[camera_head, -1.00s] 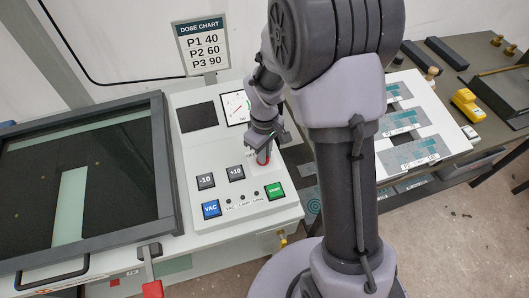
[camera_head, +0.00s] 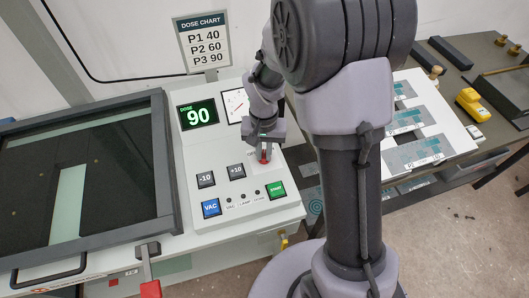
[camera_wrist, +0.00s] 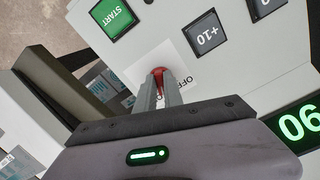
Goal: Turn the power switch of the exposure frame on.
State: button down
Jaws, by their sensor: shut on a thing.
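The exposure frame's control panel (camera_head: 222,178) lies in front of me, with a lit green display (camera_head: 198,114) reading "DOSE 90". My gripper (camera_head: 264,155) is over the panel's right side, pointing down. It is shut on the red power switch (camera_head: 263,158), which also shows red between the fingertips in the wrist view (camera_wrist: 159,72). A white label beside the switch shows part of "OFF" in the wrist view; the rest is hidden by the fingers.
The panel also has -10 (camera_head: 206,179), +10 (camera_head: 237,171), VAC (camera_head: 211,208) and START (camera_head: 275,190) buttons. A gauge (camera_head: 236,104) is close behind my gripper. The dark framed glass (camera_head: 110,180) is at left. A dose chart (camera_head: 204,42) stands behind.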

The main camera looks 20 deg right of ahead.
aim_at(263, 155)
jog(key=shift+a+m+b, duration=0.1)
jog(key=shift+m+b, duration=0.4)
jog(key=shift+m, duration=1.7)
jog(key=c, duration=1.5)
grip_release()
jog(key=shift+o, duration=0.2)
notch_tip(263, 155, up, 18)
jog(key=p, duration=0.6)
jog(key=shift+f+p, duration=0.25)
jog(key=shift+p, duration=0.15)
